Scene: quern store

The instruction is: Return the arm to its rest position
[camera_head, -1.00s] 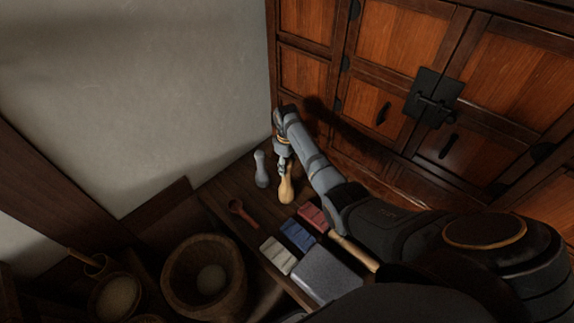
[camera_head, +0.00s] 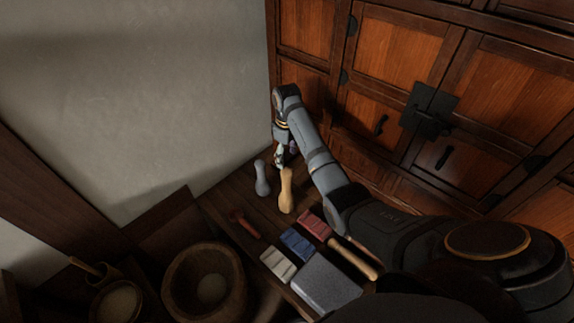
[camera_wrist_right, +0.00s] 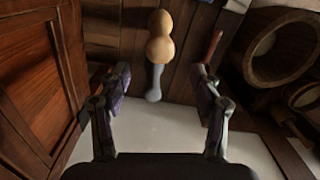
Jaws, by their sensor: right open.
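In the right wrist view the gripper's two fingers (camera_wrist_right: 162,75) are spread wide. The tan piece (camera_wrist_right: 160,38) lies beyond them in that view, with a gap to each finger. My right arm reaches out from the lower right. My left gripper is not in view.
On the bench are a red-brown spoon-like tool (camera_head: 246,225), red (camera_head: 315,222), blue (camera_head: 298,243) and pale (camera_head: 278,263) blocks, a grey slab (camera_head: 327,283) and a wooden-handled tool (camera_head: 353,258). A wooden cabinet (camera_head: 395,45) stands behind. A round wooden tub (camera_head: 183,290) is at lower left.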

